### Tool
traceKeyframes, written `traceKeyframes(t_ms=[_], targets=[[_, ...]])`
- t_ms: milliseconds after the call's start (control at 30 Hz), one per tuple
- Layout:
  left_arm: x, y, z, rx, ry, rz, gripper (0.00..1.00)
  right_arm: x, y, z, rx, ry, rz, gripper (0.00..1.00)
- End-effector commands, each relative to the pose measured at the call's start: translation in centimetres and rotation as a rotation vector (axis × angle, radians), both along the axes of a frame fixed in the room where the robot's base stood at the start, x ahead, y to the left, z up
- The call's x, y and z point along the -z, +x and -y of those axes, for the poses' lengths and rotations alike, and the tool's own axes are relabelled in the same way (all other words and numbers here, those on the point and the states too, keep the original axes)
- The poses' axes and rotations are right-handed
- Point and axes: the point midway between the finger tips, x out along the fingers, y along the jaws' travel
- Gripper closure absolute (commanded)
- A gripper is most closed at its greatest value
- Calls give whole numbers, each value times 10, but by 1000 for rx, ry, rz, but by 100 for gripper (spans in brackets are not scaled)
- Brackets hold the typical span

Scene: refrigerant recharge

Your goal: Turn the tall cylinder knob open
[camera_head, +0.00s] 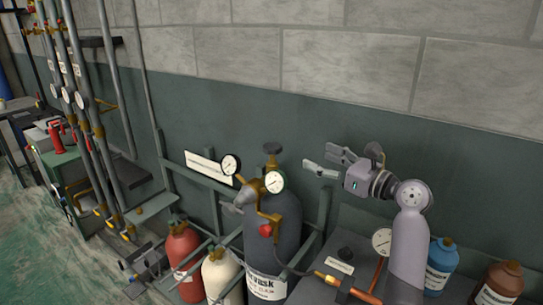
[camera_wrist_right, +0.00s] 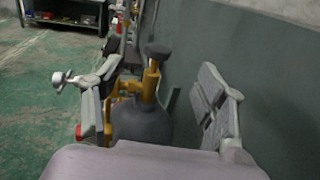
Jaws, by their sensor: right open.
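The tall dark cylinder (camera_head: 283,238) stands in a rack against the wall. Its round dark knob (camera_head: 272,148) sits on top of a brass valve (camera_head: 271,163). My right gripper (camera_head: 322,160) is open and empty, to the right of the knob and apart from it, its fingers pointing left. In the right wrist view, the knob (camera_wrist_right: 158,50) and brass valve (camera_wrist_right: 150,80) appear between and beyond the two spread fingers (camera_wrist_right: 158,85). The cylinder's rounded shoulder (camera_wrist_right: 142,122) shows below them. I do not see my left gripper.
Two gauges (camera_head: 230,165) (camera_head: 275,182) sit by the valve. A red cylinder (camera_head: 183,258) and a cream cylinder (camera_head: 221,274) stand left of the tall one. A blue bottle (camera_head: 439,264) and a brown bottle (camera_head: 499,284) stand at right. The wall (camera_head: 340,125) is close behind.

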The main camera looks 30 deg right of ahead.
Motion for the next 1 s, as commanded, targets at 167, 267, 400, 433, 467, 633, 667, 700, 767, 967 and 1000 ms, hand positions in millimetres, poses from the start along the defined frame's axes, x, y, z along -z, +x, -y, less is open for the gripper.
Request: traceKeyframes(t_ms=[167,267,400,433,467,633,667,700,767,967,1000], targets=[[29,-16,-4,1,6,-23,60,28,0,0,0,0,-1,34],[32,-9,-3,1,5,-12,60,32,1,0,0,0,0,34],[27,11,-1,0,1,17,60,29,10,-2,-1,1,1,34],[25,15,-1,0,0,24,60,29,13,-3,-2,2,0,34],[24,18,0,0,-1,28,60,29,18,-4,-3,3,0,34],[17,18,3,-2,-4,29,60,27,51,-10,-2,3,0,34],[15,17,3,-2,-5,27,60,27,57,-12,-3,4,-1,34],[14,15,3,-2,-6,24,60,27,66,-14,-3,4,0,34],[12,12,4,-3,-6,20,60,27,79,-16,-3,4,-1,34],[4,5,3,-3,-4,8,60,27,122,-25,-2,2,0,34],[3,4,3,-3,-4,7,60,28,130,-26,-2,3,-1,34]])
